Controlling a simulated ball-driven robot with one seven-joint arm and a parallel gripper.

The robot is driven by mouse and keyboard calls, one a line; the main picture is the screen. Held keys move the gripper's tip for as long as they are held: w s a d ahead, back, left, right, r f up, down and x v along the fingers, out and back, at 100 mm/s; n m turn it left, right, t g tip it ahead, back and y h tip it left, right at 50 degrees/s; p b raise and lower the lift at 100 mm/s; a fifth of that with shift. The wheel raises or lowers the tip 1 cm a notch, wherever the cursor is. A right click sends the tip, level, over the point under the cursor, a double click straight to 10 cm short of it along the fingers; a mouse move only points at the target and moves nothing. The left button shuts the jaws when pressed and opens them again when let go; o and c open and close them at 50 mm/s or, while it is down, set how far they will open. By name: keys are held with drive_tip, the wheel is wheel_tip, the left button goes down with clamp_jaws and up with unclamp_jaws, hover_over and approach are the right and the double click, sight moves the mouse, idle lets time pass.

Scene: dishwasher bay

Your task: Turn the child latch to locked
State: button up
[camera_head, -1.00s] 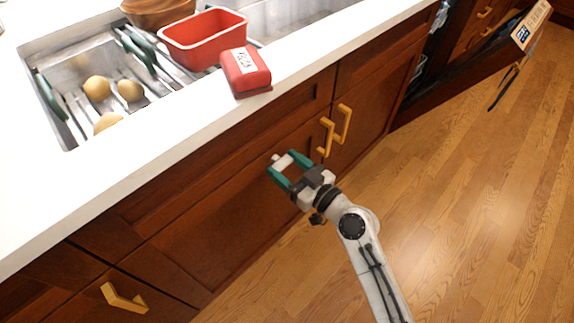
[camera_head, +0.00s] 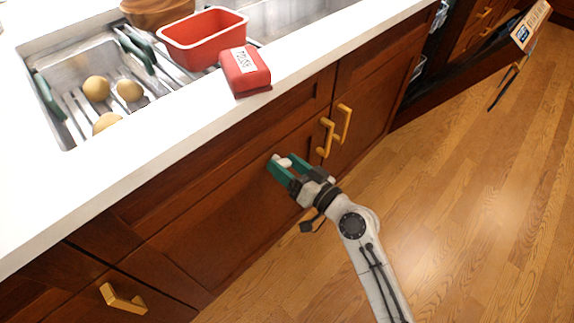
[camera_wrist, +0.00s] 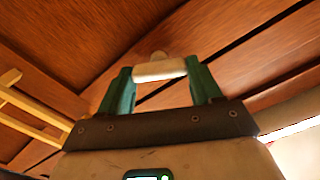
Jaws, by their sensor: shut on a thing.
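The child latch is a small pale bar (camera_wrist: 160,70) with a rounded knob beyond it, on the front of the brown wooden cabinet. In the head view the latch (camera_head: 283,162) shows as a small white piece at my fingertips. My gripper (camera_head: 286,167) has teal fingers and is shut on the latch. In the wrist view my gripper (camera_wrist: 160,76) has one finger at each end of the bar, which lies across between them. The fingers partly hide the latch in the head view, and I see no locked or unlocked mark.
Yellow door handles (camera_head: 326,138) stick out just right of my gripper. A red box (camera_head: 245,72) and a red tub (camera_head: 203,40) sit above on the white counter (camera_head: 150,150) by the sink. An open door (camera_head: 470,75) stands at the far right. The wooden floor nearby is clear.

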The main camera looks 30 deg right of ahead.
drive_tip(key=m+p, duration=0.1)
drive_tip(key=m, duration=0.5)
drive_tip(key=shift+d, duration=0.15)
drive_tip(key=m, duration=0.2)
drive_tip(key=m+p, duration=0.1)
drive_tip(key=m, duration=0.1)
drive_tip(key=m+p, duration=0.1)
drive_tip(key=m, duration=0.1)
drive_tip(key=shift+f, duration=0.25)
drive_tip(key=shift+m, duration=0.3)
drive_tip(key=o, duration=1.1)
drive_tip(key=shift+c, duration=0.2)
drive_tip(key=b+v, duration=0.1)
drive_tip(key=v, duration=0.9)
drive_tip(key=shift+s+d, duration=0.15)
drive_tip(key=shift+s, duration=0.25)
